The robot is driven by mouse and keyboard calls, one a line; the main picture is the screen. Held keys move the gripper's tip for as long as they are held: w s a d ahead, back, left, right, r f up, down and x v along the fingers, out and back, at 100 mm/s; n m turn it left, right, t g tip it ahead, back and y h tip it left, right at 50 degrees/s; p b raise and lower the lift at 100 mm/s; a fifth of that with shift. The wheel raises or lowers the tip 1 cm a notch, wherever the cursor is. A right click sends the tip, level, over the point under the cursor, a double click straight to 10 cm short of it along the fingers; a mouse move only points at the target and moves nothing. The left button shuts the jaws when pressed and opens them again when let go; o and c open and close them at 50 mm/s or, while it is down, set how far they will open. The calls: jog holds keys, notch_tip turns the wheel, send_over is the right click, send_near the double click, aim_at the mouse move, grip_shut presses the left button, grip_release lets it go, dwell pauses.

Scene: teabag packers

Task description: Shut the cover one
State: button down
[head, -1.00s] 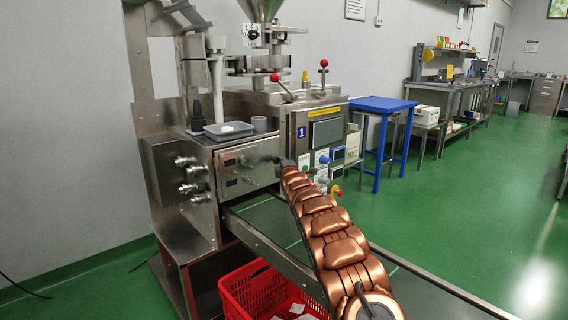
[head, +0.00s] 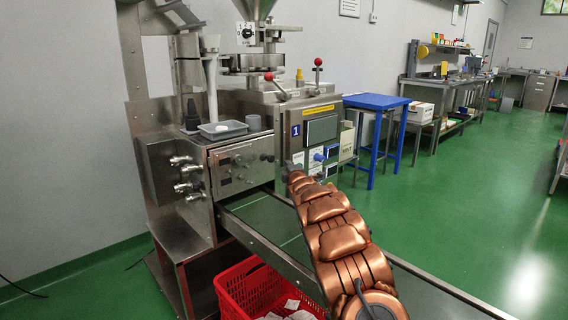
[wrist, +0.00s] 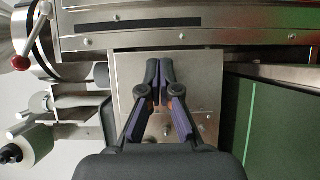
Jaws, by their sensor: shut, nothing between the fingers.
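The cover marked with a blue "1" (head: 296,130) is a steel front panel with a dark window on the packing machine in the head view. How far it stands open is hard to tell. My arm's far end reaches its lower left part, and my gripper is mostly hidden there. In the wrist view my gripper (wrist: 158,92) is shut and empty, with its dark fingers together over a plain steel plate (wrist: 185,75). A long steel edge with a black strip lies just beyond the fingertips. Whether they touch anything is unclear.
A lever with a red knob (wrist: 20,62) is at the wrist view's upper left. A steel control box with knobs (head: 235,168) adjoins the cover. A red crate (head: 240,290) is below, and a blue table (head: 376,103) stands to the right. Green floor is free at right.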

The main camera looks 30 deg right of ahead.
jog(key=s+d, duration=0.1)
jog(key=s, duration=0.6)
jog(key=shift+s+p, duration=0.2)
jog(key=shift+p, duration=0.15)
